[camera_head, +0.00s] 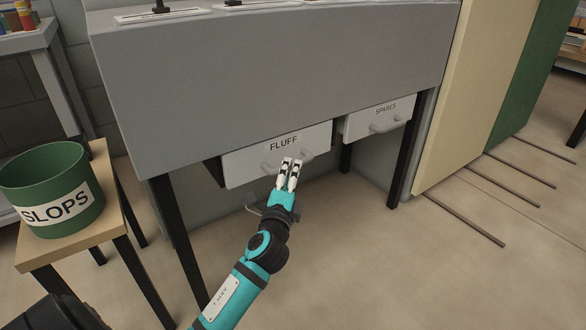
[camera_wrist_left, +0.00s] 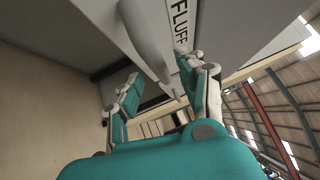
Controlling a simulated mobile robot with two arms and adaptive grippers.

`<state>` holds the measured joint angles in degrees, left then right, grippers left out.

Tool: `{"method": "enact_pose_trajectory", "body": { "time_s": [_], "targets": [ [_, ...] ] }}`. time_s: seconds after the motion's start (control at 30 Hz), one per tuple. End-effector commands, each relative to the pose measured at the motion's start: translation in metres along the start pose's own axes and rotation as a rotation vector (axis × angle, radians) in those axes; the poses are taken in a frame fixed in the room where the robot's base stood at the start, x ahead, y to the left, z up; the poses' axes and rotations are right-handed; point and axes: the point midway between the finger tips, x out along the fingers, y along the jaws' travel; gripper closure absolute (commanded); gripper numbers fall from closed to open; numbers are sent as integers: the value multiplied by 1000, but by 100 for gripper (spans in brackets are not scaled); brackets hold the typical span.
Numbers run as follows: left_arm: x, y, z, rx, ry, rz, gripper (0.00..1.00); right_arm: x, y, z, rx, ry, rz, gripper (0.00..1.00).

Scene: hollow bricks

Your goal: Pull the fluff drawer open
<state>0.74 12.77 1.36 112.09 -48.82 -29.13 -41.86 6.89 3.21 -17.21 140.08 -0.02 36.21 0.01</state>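The fluff drawer (camera_head: 240,167) is a pale grey front labelled FLUFF, hung under the grey worktop. A dark strip shows at its left side; I cannot tell clearly how far out it stands. Its grey bar handle (camera_head: 272,165) is partly hidden by my left gripper (camera_head: 292,161), which reaches up to it from below. In the left wrist view the handle (camera_wrist_left: 148,40) runs into the space between the fingers of my left gripper (camera_wrist_left: 158,68). The fingers are apart, with gaps beside the handle. My right gripper is not in view.
A spares drawer (camera_head: 375,119) hangs to the right. Black table legs (camera_head: 180,240) stand at the left and right. A green SLOPS bin (camera_head: 52,190) sits on a wooden stool (camera_head: 113,207) at the left. Cream and green panels (camera_head: 480,90) stand at the right. Floor in front is clear.

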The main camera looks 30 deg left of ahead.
Motion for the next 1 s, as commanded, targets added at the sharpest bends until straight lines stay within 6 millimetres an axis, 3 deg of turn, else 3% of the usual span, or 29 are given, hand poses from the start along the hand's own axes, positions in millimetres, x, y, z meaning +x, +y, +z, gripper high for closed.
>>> {"method": "enact_pose_trajectory", "body": {
  "time_s": [0.23, 0.6, 0.9, 1.0],
  "targets": [
    [30, 1, 0, -1, 1, -1, 60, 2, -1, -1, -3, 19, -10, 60],
    [34, 0, 0, 0, 0, 0, 61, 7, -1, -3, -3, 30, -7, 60],
    [34, 0, 0, 0, 0, 1, 100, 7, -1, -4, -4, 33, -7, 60],
    [34, 1, 0, 0, 0, 1, 100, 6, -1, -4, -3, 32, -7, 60]
  ]
}}
